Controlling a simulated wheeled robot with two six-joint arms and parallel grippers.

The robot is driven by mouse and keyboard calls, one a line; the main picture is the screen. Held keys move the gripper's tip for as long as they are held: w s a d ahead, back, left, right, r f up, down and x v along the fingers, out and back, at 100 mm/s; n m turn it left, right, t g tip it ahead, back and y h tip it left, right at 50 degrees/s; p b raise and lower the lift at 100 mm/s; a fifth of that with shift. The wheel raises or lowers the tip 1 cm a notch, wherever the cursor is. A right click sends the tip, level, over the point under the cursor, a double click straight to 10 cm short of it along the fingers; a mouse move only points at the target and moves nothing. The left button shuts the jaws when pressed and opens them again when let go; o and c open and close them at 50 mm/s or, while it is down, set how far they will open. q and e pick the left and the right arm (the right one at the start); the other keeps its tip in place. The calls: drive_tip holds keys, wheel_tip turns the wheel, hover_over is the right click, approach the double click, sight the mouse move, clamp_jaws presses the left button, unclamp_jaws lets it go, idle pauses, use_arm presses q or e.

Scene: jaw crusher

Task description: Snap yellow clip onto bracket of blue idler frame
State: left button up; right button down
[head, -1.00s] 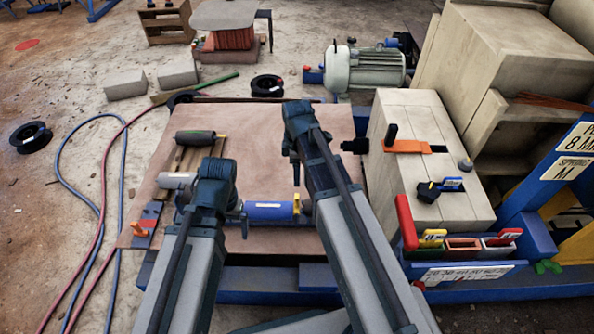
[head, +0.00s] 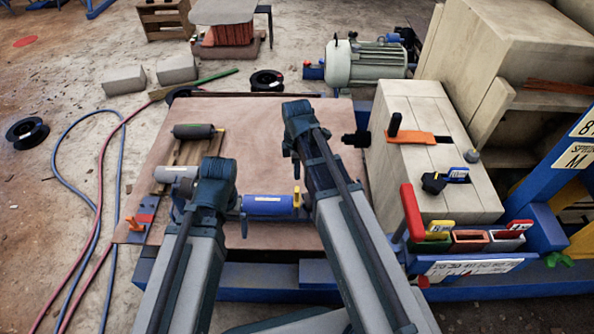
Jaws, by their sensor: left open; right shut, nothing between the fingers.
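A blue roller (head: 267,205) lies across the front of the brown board, in what looks like the blue idler frame. A small yellow clip-like piece (head: 297,197) stands upright at the roller's right end; I cannot tell whether it is fastened there. My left gripper (head: 243,222) is open, pointing down at the roller's left end; contact is unclear. My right gripper (head: 296,168) is shut and empty, above and behind the yellow piece. The bracket is too small to make out. My arms hide part of the board.
The brown board (head: 262,135) also bears a dark roller (head: 194,131) and a grey roller (head: 177,174). Red and blue hoses lie left. The board's middle is bare.

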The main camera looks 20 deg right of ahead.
sight(297, 189)
drive_tip(key=shift+f+b, duration=2.8)
drive_tip(key=shift+f, duration=0.15)
drive_tip(key=shift+f+b, duration=0.3)
drive_tip(key=shift+b, duration=0.05)
drive_tip(key=shift+r, duration=0.1)
drive_tip(key=shift+r+p, duration=1.5)
drive_tip(key=shift+p, duration=0.1)
wheel_tip(297, 189, up, 14)
drive_tip(key=p, duration=1.4)
drive_tip(key=shift+f, duration=0.1)
